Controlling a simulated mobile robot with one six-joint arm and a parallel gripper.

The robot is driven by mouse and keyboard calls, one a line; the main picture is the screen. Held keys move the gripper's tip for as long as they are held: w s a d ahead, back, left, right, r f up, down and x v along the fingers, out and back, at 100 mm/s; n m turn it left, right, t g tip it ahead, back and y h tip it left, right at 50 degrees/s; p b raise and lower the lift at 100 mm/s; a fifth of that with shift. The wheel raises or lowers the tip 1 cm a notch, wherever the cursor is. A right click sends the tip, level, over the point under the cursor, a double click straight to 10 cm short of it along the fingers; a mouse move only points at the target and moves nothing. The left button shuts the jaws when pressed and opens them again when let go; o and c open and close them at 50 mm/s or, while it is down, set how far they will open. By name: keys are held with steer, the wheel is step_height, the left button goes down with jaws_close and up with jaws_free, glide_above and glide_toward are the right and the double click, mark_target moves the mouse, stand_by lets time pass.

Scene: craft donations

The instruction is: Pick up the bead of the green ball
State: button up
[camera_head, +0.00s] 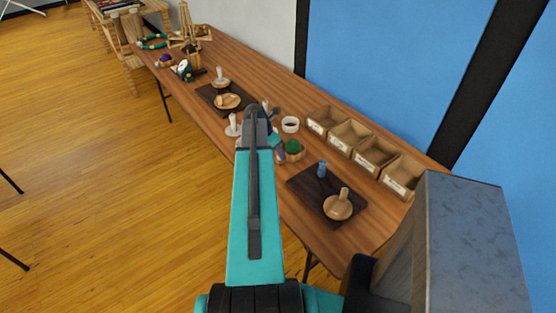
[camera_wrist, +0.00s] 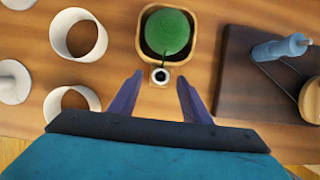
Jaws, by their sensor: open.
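The green ball (camera_wrist: 167,31) sits in a square wooden bowl (camera_wrist: 142,35) at the top middle of the wrist view. A pale bead with a dark hole (camera_wrist: 160,76) hangs on a thin cord from the ball, at the bowl's near edge. My gripper (camera_wrist: 159,80) is open, its two purple fingers on either side of the bead and apart from it in the picture. I cannot tell how high the fingers are. In the head view the green ball (camera_head: 293,146) shows just right of my arm; the bead is not discernible there.
A dark board (camera_wrist: 232,90) with a blue spool-like piece (camera_wrist: 280,47) lies to the right. White hollow cups (camera_wrist: 78,35) and a white stand (camera_wrist: 12,82) are on the left. In the head view, labelled wooden bins (camera_head: 375,156) line the table's back edge.

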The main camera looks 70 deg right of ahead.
steer(key=shift+x, duration=1)
steer(key=c, duration=1.1)
